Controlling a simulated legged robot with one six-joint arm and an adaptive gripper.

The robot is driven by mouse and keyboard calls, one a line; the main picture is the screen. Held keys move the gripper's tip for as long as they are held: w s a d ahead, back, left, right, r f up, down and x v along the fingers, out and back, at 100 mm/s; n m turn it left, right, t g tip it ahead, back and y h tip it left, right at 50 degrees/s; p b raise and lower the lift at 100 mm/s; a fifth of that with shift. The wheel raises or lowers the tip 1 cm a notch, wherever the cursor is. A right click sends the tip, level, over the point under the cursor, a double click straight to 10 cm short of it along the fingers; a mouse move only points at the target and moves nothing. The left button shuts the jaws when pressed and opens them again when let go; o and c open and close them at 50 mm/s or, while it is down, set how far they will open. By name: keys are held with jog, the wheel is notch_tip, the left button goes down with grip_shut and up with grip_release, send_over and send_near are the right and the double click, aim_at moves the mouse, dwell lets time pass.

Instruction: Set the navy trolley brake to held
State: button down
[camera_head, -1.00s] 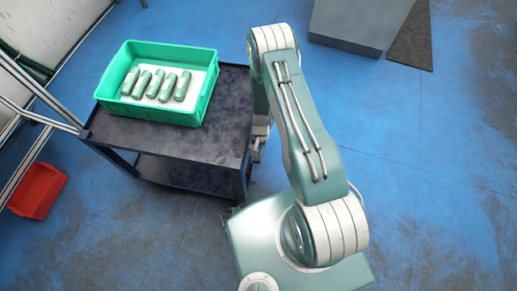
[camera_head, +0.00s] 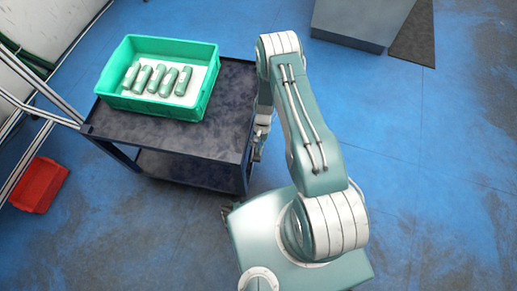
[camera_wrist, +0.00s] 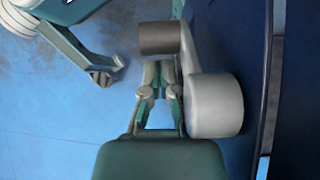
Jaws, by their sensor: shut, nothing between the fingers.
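The navy trolley (camera_head: 215,135) stands left of my arm in the head view, and its side runs down the right of the wrist view (camera_wrist: 238,45). A grey brake lever (camera_wrist: 192,62) is on that side, with a thick pale round hub (camera_wrist: 215,106) and a darker cylindrical grip (camera_wrist: 158,38) at its other end. My gripper (camera_wrist: 158,68) is shut and empty, its fingertips right at the grip's near edge. I cannot tell whether they touch it. In the head view my gripper (camera_head: 257,150) is small beside the trolley's right side, and the lever cannot be made out.
A green crate (camera_head: 200,105) with several green-grey cylindrical items (camera_head: 157,78) sits on the trolley top. A red bin (camera_head: 38,185) lies on the floor at left. A grey cabinet (camera_head: 362,22) stands at the back. The blue floor at right is clear.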

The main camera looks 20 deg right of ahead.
jog(key=w+d+r+n+t, duration=0.1)
jog(key=w+r, duration=0.2)
jog(key=r, duration=0.6)
jog(key=w+d+r+t+h, duration=0.1)
jog(key=w+r, duration=0.3)
jog(key=r, duration=0.6)
jog(key=w+d+r+n+t, duration=0.1)
jog(key=w+r, duration=0.2)
jog(key=r, duration=0.6)
jog(key=s+r+n+t+h, duration=0.15)
jog(key=s+r, duration=0.25)
jog(key=r, duration=1)
jog(key=s+a+r+n+t+h, duration=0.1)
jog(key=s+r+t, duration=0.6)
jog(key=s+r, duration=0.8)
jog(key=s+n, duration=0.1)
jog(key=s, duration=0.3)
jog(key=shift+a+t, duration=0.35)
